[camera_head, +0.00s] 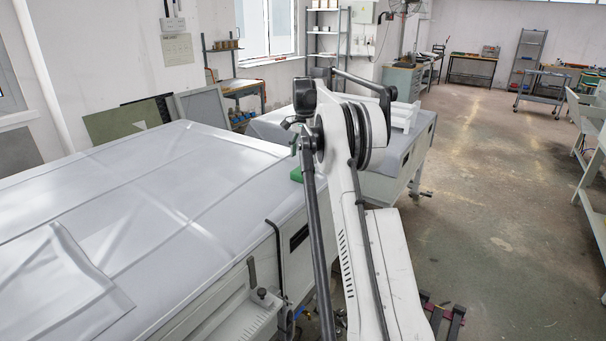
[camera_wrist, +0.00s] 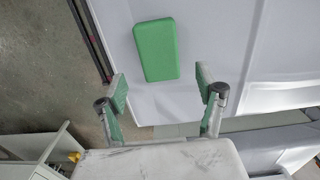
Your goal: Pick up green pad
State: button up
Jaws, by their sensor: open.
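The green pad (camera_wrist: 154,50) is a flat rectangular block with rounded edges. In the wrist view it lies on a pale grey covered surface (camera_wrist: 212,35), near the surface's edge and corner. My gripper (camera_wrist: 161,84) is open and empty. Its two fingers stand wide apart, on either side of the pad's near end, and the pad shows just beyond the fingertips without visible contact. In the head view only a small part of the green pad (camera_head: 296,174) shows at the table edge, the rest hidden behind my arm.
A large plate machine with a grey cover (camera_head: 150,190) fills the left of the head view. A second covered table (camera_head: 425,122) stands behind my arm. Shelves (camera_head: 528,52) and workbenches (camera_head: 473,68) line the back. The concrete floor (camera_head: 490,190) at right is clear.

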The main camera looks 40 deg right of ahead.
aim_at(305, 167)
jog(key=shift+f+p, duration=0.45)
jog(key=shift+f, duration=2.55)
jog(key=c, duration=1)
